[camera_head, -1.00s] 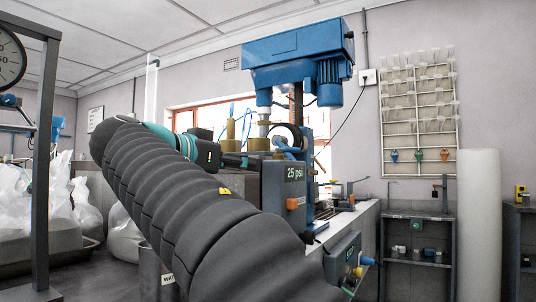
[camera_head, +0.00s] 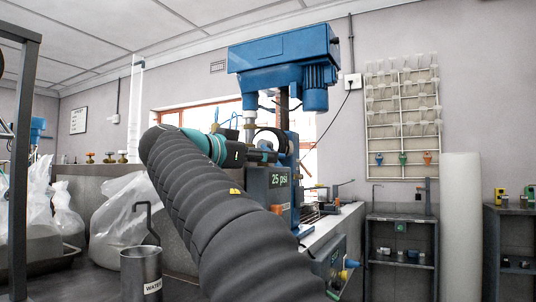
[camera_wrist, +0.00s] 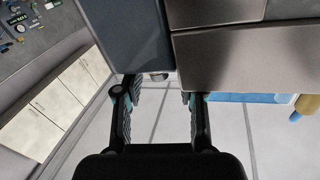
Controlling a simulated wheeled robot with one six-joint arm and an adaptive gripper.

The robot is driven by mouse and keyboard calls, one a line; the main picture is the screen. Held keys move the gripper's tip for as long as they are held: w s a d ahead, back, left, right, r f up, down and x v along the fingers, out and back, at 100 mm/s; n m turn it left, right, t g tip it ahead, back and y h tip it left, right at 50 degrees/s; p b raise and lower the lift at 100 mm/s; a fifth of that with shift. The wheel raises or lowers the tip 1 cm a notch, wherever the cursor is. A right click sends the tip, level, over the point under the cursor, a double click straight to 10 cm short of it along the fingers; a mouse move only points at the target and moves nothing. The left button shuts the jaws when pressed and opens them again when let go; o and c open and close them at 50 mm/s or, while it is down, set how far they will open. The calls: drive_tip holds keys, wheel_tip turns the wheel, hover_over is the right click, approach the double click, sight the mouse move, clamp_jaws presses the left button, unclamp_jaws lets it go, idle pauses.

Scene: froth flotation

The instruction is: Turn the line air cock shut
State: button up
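I cannot tell for sure which fitting is the line air cock. A dark box with a "25 psi" display (camera_head: 280,180) stands below the blue machine in the head view, with a small orange part (camera_head: 277,209) on its lower front. Several small valves with coloured handles (camera_head: 108,157) stand on the ledge at the left. My gripper (camera_wrist: 158,101) is open in the wrist view, its two fingers apart with nothing held between them. A dark panel (camera_wrist: 130,35) and a brown-grey metal box (camera_wrist: 230,50) lie just ahead of the fingertips.
The blue machine (camera_head: 284,65) rises behind my arm. A metal water can (camera_head: 141,273) and white bags (camera_head: 122,215) stand at left. A bench (camera_head: 336,222) runs at right, with a control box (camera_head: 331,265) on its side. Pale floor shows below my gripper.

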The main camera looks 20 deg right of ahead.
drive_tip(key=shift+x, duration=1.1)
clamp_jaws()
drive_tip(key=shift+d, duration=0.1)
